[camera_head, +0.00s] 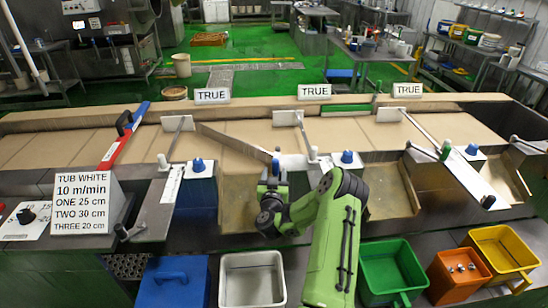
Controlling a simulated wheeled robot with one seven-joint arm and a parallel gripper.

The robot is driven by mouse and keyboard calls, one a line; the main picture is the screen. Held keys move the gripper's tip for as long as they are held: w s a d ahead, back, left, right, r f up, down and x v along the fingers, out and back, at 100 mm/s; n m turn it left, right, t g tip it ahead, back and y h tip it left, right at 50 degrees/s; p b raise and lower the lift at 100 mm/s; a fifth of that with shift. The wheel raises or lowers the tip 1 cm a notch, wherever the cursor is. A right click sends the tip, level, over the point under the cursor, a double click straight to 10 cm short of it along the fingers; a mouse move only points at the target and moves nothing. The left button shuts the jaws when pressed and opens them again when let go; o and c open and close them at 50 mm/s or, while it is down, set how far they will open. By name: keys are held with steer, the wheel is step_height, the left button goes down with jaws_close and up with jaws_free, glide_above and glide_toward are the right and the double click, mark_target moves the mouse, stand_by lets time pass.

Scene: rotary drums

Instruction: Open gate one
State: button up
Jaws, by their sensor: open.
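A long conveyor (110,137) with a tan belt runs across the view, with three gate stations along it. Gate one is not clearly labelled; the left station has a thin metal arm (178,137) with a white knob (163,160) at its near end. A long brown panel (235,142) lies slantwise over the belt right of it. The middle arm (305,135) and right arm (425,132) also slant across the belt. My gripper (276,168) is at the belt's near edge, by the panel's near end. It is open; its fingertips are small and contact is unclear.
A sign (85,203) reads TUB WHITE, 10 m/min, ONE 25 cm, TWO 30 cm, THREE 20 cm. Three TRUE signs (212,95) stand behind the belt. Blue, white (252,280), green (392,270), orange and yellow (502,255) tubs line the front. Blue knobs top the station boxes.

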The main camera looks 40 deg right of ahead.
mark_target(275, 161)
steer(key=p+x, duration=0.1)
steer(key=x, duration=0.6)
jaws_close()
steer(key=shift+p, duration=0.3)
